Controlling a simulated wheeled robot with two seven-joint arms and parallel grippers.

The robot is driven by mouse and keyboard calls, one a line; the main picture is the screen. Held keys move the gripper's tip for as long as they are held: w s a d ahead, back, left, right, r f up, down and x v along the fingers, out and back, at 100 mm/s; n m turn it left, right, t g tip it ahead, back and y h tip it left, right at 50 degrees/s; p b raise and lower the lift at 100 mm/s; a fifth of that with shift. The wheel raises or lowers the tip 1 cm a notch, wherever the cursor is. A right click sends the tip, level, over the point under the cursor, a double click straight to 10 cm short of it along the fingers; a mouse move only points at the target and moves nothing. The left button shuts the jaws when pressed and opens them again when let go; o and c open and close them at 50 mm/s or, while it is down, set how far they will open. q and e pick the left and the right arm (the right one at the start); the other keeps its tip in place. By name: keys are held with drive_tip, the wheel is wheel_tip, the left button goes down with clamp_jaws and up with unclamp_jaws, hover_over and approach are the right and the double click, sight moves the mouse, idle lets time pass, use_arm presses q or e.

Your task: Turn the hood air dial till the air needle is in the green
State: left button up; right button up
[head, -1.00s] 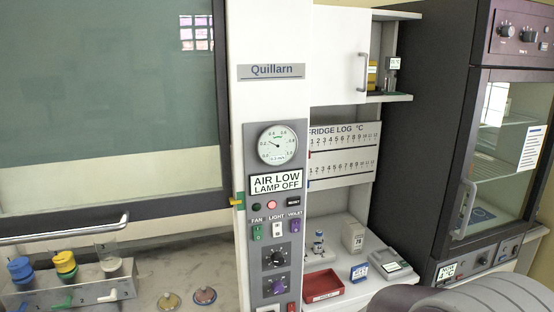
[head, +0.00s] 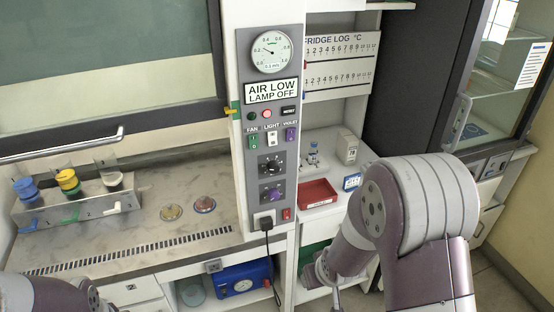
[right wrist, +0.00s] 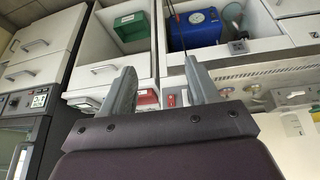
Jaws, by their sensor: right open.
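The round air gauge (head: 271,50) is at the top of the grey panel (head: 247,170) on the hood post. Its needle points to the upper left; I cannot make out a green band. A sign under it reads AIR LOW, LAMP OFF. Two knobs sit lower on the panel: a black one (head: 272,165) and a purple one (head: 272,193). Their labels are too small to read. My right arm stands to the right of the panel, apart from both knobs. In the right wrist view my right gripper (right wrist: 162,88) is open and empty.
Fan, light and violet switches (head: 272,139) sit above the knobs. A black plug (head: 265,223) with a hanging cord is below them. A red tray (head: 317,194) is on the right shelf. The hood worktop (head: 150,235) holds a tube rack (head: 75,208) and two dishes.

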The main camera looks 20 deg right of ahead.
drive_tip(key=w+t, duration=0.4)
drive_tip(key=w, duration=0.2)
drive_tip(key=n+t+y, duration=0.2)
drive_tip(key=t, duration=0.7)
approach(275, 169)
drive_tip(key=w+p, duration=0.1)
drive_tip(key=w, duration=0.1)
drive_tip(key=w+p, duration=0.1)
drive_tip(key=w, duration=0.2)
drive_tip(key=w+p, duration=0.1)
drive_tip(key=w, duration=0.1)
drive_tip(key=shift+w+a+r+p, duration=0.2)
drive_tip(key=shift+w+a+p, duration=0.1)
drive_tip(key=shift+p, duration=0.1)
drive_tip(key=shift+w+f, duration=0.1)
drive_tip(key=shift+w, duration=0.25)
drive_tip(key=shift+c, duration=0.3)
drive_tip(key=c, duration=1)
